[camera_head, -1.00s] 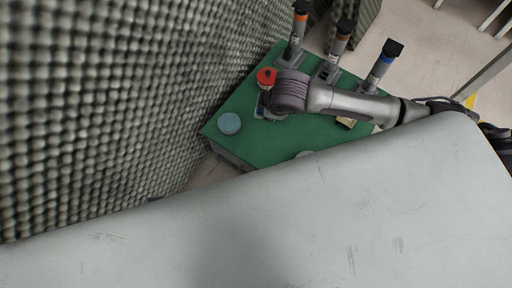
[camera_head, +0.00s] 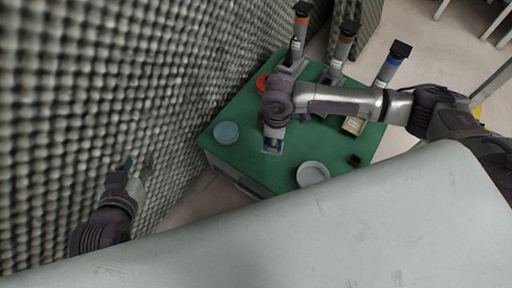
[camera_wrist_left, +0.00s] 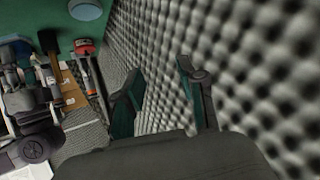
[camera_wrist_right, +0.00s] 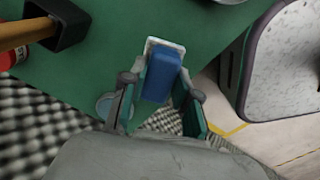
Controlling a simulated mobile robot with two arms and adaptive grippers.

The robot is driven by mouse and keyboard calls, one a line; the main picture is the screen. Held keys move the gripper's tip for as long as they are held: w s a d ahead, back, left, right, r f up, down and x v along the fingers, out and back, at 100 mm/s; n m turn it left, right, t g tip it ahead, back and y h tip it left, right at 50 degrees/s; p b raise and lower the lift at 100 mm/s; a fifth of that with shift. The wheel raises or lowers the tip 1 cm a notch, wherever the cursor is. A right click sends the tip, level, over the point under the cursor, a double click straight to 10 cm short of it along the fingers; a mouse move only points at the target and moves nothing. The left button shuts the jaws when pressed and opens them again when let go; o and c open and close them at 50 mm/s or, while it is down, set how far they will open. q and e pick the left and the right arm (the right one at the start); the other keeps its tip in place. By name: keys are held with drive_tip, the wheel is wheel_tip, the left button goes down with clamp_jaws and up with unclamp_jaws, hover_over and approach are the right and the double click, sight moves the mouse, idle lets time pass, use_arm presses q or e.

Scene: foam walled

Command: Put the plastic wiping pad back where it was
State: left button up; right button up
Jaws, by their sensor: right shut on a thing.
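The wiping pad appears as a blue block (camera_wrist_right: 162,74) with a pale rim in the right wrist view, between the fingers of my right gripper (camera_wrist_right: 158,104). That gripper is shut on it, over the green tabletop (camera_wrist_right: 190,22). In the head view the pad (camera_head: 272,147) shows just below my right gripper (camera_head: 273,133). I cannot tell whether it touches the table or whether the pale rim belongs to it. My left gripper (camera_head: 138,168) is open and empty, off the table beside the foam wall. Its spread fingers also show in the left wrist view (camera_wrist_left: 160,85).
A blue disc (camera_head: 226,132), a white round dish (camera_head: 312,174), a small black object (camera_head: 354,160) and a red item (camera_head: 262,82) are on the table. The foam wall (camera_head: 90,100) closes the left side.

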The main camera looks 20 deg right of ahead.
drive_tip(key=w+a+f, duration=0.1)
drive_tip(key=w+a+f+b, duration=0.1)
drive_tip(key=a, duration=0.1)
drive_tip(key=shift+w+f, duration=0.2)
drive_tip(key=shift+f, duration=0.05)
drive_tip(key=shift+w+a+f+b, duration=0.55)
drive_tip(key=shift+a+f+b, duration=0.05)
drive_tip(key=shift+a+b, duration=0.05)
drive_tip(key=shift+f, duration=0.25)
wheel_tip(320, 180, down, 3)
drive_tip(key=shift+f+b, duration=0.1)
drive_tip(key=shift+b, duration=0.85)
use_arm(q)
wheel_tip(320, 180, up, 18)
drive_tip(key=d+t+h, duration=0.2)
drive_tip(key=t+h, duration=0.2)
drive_tip(key=t, duration=0.8)
drive_tip(key=shift+w+d+f+m, duration=0.25)
drive_tip(key=shift+w+d+m, duration=0.05)
drive_tip(key=shift+w+d, duration=0.1)
use_arm(e)
drive_tip(key=o, duration=1)
use_arm(q)
drive_tip(key=shift+f, duration=0.1)
